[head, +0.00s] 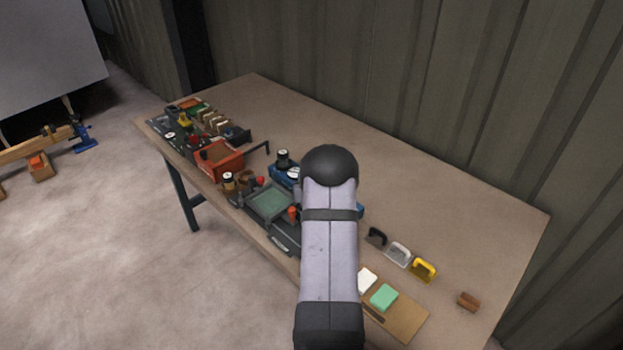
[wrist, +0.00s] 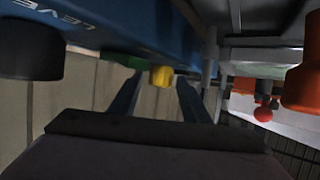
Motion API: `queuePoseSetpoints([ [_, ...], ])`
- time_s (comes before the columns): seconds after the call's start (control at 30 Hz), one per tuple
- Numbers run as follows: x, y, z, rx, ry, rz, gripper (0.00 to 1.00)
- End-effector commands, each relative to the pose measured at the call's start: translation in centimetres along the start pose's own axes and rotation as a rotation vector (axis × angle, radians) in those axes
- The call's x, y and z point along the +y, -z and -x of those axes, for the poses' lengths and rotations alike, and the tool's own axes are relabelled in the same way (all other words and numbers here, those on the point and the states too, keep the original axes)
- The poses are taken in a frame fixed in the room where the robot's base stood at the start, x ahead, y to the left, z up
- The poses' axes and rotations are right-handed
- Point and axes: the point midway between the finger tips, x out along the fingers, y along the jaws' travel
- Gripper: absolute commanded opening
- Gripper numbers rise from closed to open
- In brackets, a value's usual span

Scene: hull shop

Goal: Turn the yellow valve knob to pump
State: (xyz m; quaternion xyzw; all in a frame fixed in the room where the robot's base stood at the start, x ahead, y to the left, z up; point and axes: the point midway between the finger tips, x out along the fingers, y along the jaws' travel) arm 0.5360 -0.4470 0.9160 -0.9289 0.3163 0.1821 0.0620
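The yellow valve knob (wrist: 161,76) shows in the wrist view, sticking out of a blue panel (wrist: 135,28). My gripper (wrist: 160,82) is open, with its two dark fingers apart on either side of the knob in the picture. Narrow gaps show between the fingers and the knob, and no contact is visible. How far the fingertips reach along the knob is unclear. The pump marking and the knob's pointer are not visible. In the head view my arm hides the gripper and the knob; part of the blue unit (head: 284,178) shows beside it.
In the wrist view, a black knob (wrist: 30,50) stands left on the panel. An orange part (wrist: 302,82) and a red ball (wrist: 263,114) are at right. A red bin (head: 222,160) and a grey tray (head: 270,203) crowd the table; its back right is clear.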

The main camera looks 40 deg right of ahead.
Motion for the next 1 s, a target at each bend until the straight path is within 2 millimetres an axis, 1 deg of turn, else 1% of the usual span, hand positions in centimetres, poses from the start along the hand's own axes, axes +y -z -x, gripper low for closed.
queuePoseSetpoints([
  [0.27,0.0,-0.2,0.1,-0.004,0.000,0.000,0.43],
  [0.43,0.1,-0.2,0.8,-0.004,0.000,0.000,0.43],
  [0.57,0.1,-0.3,2.0,-0.004,-0.001,0.000,0.43],
  [0.8,0.0,-0.2,4.9,-0.002,-0.001,0.000,0.43],
  [1.0,0.0,-0.1,6.7,-0.002,0.000,0.000,0.43],
])
